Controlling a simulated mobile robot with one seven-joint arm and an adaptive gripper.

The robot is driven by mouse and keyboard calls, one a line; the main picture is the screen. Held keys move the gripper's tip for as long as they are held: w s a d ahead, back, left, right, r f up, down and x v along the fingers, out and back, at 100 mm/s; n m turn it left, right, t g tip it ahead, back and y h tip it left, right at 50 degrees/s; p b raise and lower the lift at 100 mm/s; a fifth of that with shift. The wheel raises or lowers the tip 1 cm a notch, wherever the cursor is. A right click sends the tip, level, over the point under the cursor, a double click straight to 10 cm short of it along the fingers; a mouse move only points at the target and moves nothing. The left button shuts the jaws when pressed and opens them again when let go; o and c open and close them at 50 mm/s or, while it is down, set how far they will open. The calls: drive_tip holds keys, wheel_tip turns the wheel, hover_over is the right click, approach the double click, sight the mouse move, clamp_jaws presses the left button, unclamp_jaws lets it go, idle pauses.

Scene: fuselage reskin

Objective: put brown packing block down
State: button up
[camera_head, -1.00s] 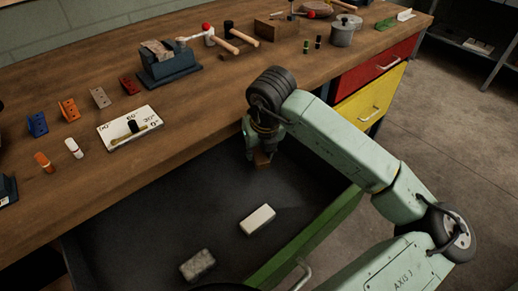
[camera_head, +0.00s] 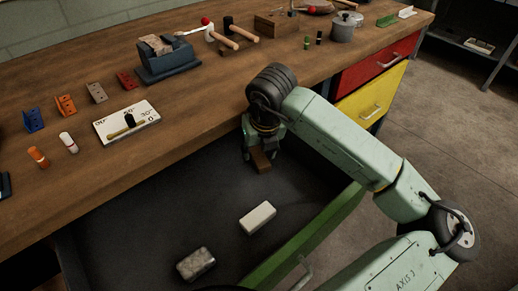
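The brown packing block (camera_head: 261,161) is at the far side of the open drawer (camera_head: 155,214), right at the fingertips of my gripper (camera_head: 254,151). The block is tilted in the picture, with its long face showing. My gripper points down into the drawer, close to the bench edge. The fingers are small and partly hidden by the wrist and the block, so their grip on it is unclear. I cannot tell whether the block touches the drawer floor.
A white block (camera_head: 258,217) and a grey speckled block (camera_head: 196,264) lie in the drawer. The drawer's green front (camera_head: 305,240) bounds it at the right. Its left part is bare. The wooden bench (camera_head: 190,110) overhangs the far side and carries tools and coloured brackets.

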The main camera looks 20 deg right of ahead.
drive_tip(key=shift+o, duration=0.4)
drive_tip(key=shift+r, duration=0.1)
drive_tip(key=shift+r+p, duration=0.65)
drive_tip(key=shift+p, duration=0.5)
drive_tip(key=b+v, duration=0.1)
drive_tip(key=v, duration=1)
drive_tip(key=shift+s+r+b, duration=0.2)
drive_tip(key=shift+r+b, duration=0.1)
drive_tip(key=shift+b, duration=0.05)
